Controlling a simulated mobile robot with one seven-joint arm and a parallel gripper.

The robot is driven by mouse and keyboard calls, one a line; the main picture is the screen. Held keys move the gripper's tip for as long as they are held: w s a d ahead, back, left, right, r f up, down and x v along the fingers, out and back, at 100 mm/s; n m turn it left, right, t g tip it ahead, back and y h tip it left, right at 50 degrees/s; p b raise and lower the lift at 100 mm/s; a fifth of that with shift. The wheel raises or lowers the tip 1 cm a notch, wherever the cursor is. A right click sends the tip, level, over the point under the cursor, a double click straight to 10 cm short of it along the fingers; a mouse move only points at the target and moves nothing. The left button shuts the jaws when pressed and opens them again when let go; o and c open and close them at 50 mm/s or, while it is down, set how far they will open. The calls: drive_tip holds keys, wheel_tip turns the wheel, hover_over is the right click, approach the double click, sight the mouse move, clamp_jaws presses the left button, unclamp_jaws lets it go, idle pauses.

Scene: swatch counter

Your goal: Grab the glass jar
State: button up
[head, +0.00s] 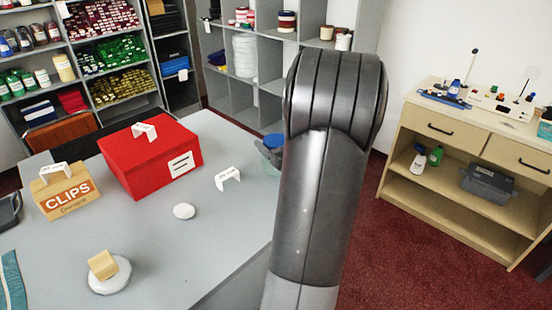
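What looks like the glass jar (271,158) stands at the far right edge of the grey table, with a pale clear body and a blue top. Its right side is hidden behind my arm, so I cannot see its whole shape. My grey arm rises through the middle of the head view, in front of the table's right edge.
On the grey table (225,215) are a red box (140,168), a CLIPS box (66,196), small white tent cards (228,177), a white round object (184,211) and a tan block (103,265) on a white disc (112,282). A wooden cabinet (465,215) stands right.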

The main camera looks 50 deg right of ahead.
drive_tip(key=c, duration=1.4)
drive_tip(key=shift+c, duration=0.4)
drive_tip(key=shift+r, duration=0.2)
